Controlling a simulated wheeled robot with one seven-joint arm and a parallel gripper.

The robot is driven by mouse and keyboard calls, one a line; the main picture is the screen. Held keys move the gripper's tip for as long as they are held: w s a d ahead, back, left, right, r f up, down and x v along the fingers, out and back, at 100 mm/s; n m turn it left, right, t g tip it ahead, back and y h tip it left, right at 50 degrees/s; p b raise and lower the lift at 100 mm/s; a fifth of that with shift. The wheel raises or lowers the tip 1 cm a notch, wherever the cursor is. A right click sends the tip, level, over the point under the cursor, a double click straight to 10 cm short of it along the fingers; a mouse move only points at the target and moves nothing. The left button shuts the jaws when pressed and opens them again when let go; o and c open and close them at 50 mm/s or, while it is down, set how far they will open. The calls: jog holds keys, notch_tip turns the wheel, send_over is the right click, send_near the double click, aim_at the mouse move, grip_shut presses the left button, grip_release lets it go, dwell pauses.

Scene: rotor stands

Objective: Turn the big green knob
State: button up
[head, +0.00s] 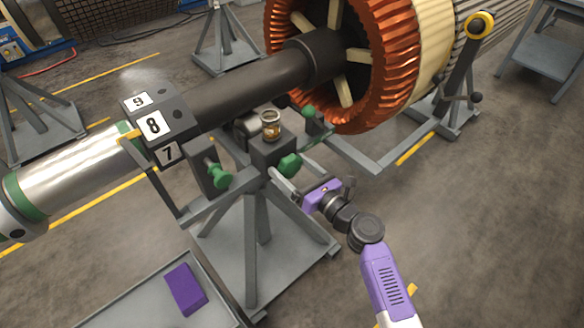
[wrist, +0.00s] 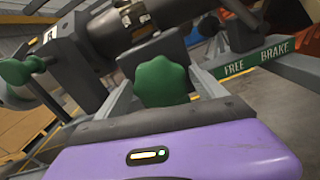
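A lobed green knob (head: 290,165) sits on the lower right side of a dark block on the grey stand. In the wrist view this knob (wrist: 161,82) faces me, just beyond my purple gripper body. A second green knob (head: 218,176) is on the stand's left side, and it appears at the left of the wrist view (wrist: 22,70). A smaller green handle (head: 309,111) is farther back.
The grey stand (head: 262,255) holds a dark shaft (head: 250,85) leading to a copper-wound rotor (head: 395,60). A rail bears FREE and BRAKE labels (wrist: 255,57). A glass cup (head: 270,125) tops the block. A grey tray holds a purple block (head: 185,288). Open floor lies at right.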

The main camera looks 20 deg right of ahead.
jog(key=c, duration=1.1)
